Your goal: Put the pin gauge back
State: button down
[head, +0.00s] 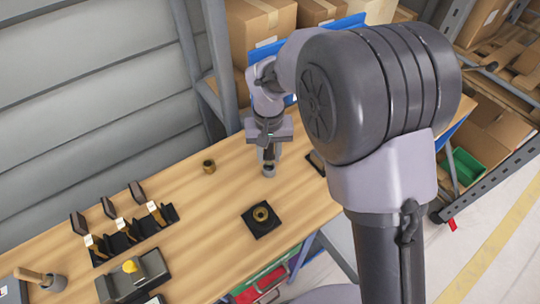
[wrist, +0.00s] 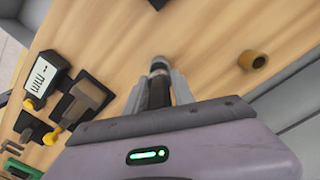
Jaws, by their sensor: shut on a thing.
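My gripper (head: 268,158) is shut on the pin gauge, low over the bench right of centre. In the wrist view the pin gauge (wrist: 157,80) is a dark cylinder with a pale grey end, between the gripper fingers (wrist: 160,88). In the head view its grey lower end (head: 268,171) shows just below the fingers. I cannot tell whether it touches the bench. A black rack (head: 130,238) with upright dark plates and several tan-and-white pieces stands at the left. A black square base (head: 263,222) carries a brass ring (head: 261,214) in front of my gripper.
A brass bushing (head: 208,166) stands left of my gripper. A grey block with a yellow knob (head: 135,275) and a wooden-handled tool (head: 45,281) are at the near left. A display device (wrist: 42,77) marked "mm" shows in the wrist view. The bench between rack and gripper is mostly clear.

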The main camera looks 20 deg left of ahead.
jog(key=shift+f+b, duration=0.35)
jog(key=shift+f, duration=0.95)
jog(key=c, duration=1.1)
grip_release()
jog(key=shift+o, duration=0.2)
jog(key=shift+r, duration=0.1)
